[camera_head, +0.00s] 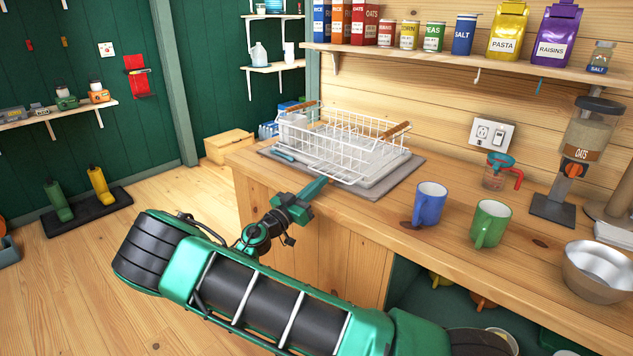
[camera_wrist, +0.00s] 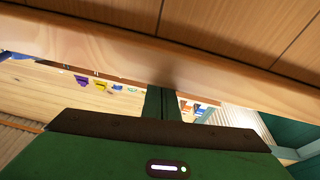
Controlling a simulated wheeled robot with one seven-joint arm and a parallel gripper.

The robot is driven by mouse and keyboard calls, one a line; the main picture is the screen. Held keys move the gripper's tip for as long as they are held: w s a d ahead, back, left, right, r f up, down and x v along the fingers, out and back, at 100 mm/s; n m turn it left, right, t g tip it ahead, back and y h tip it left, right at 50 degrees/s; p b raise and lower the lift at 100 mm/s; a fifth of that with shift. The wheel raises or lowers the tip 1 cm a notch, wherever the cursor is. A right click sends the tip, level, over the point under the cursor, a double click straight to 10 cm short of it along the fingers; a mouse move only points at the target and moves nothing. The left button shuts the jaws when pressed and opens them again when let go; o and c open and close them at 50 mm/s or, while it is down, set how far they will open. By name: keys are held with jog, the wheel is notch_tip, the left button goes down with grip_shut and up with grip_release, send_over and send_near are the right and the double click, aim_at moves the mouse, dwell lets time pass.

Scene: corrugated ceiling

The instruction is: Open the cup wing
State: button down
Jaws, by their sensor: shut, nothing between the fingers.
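No part labelled as a cup wing can be made out. The wooden cabinet front (camera_head: 340,262) lies below the counter, left of an open dark green compartment (camera_head: 402,278) with cups inside. My gripper (camera_head: 318,186) is shut and empty, its narrow green fingers close to the counter's front edge, below the dish rack. In the wrist view the shut fingers (camera_wrist: 162,104) point at the counter edge (camera_wrist: 120,48), with the cabinet panels (camera_wrist: 215,22) beyond, the picture appearing upside down. Contact with the edge cannot be told. My arm hides the lower cabinet front.
On the counter (camera_head: 375,215) stand a white dish rack (camera_head: 345,140), a blue mug (camera_head: 430,204), a green mug (camera_head: 491,223), a metal bowl (camera_head: 600,270) and an oats dispenser (camera_head: 580,150). A shelf (camera_head: 450,60) with food packages hangs above.

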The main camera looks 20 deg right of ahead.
jog(key=shift+f, duration=0.15)
jog(key=a+r, duration=0.2)
jog(key=r, duration=0.1)
jog(key=shift+s+a+r, duration=0.1)
jog(key=shift+s+a, duration=0.2)
jog(key=shift+a, duration=0.05)
jog(key=f+v, duration=0.2)
jog(key=v, duration=0.7)
jog(key=shift+f, duration=0.2)
jog(key=shift+s, duration=0.1)
